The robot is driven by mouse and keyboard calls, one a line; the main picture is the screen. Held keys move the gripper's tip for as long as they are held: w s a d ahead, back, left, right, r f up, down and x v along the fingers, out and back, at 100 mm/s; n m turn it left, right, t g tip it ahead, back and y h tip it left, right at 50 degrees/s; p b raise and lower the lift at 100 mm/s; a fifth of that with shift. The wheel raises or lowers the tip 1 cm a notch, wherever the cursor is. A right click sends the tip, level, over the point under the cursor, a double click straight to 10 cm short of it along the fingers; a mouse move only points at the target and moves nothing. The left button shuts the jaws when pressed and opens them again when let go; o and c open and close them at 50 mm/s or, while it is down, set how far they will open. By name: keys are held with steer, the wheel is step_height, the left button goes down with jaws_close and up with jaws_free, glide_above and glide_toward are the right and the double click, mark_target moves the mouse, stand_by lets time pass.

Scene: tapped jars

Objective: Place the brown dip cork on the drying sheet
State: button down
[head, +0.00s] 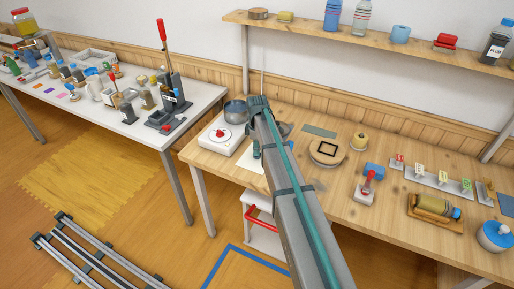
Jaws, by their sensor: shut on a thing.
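My arm runs from the lower middle up over the wooden table, and its far end covers part of the table top. I cannot make out my gripper's fingers; they are hidden behind the arm or too small to tell. The brown dip cork cannot be made out. A flat grey-green sheet (319,131) lies at the back of the wooden table, right of the arm. A white sheet (252,166) shows partly beside the arm near the front edge. I cannot tell which is the drying sheet.
Left of the arm stand a white scale (220,137) and a grey pot (236,111). A shelf (390,42) hangs above.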

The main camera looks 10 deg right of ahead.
steer(key=shift+f, duration=0.25)
steer(key=shift+f, duration=0.15)
steer(key=c, duration=1)
jaws_free()
step_height(320, 180, up, 12)
steer(key=b, duration=0.3)
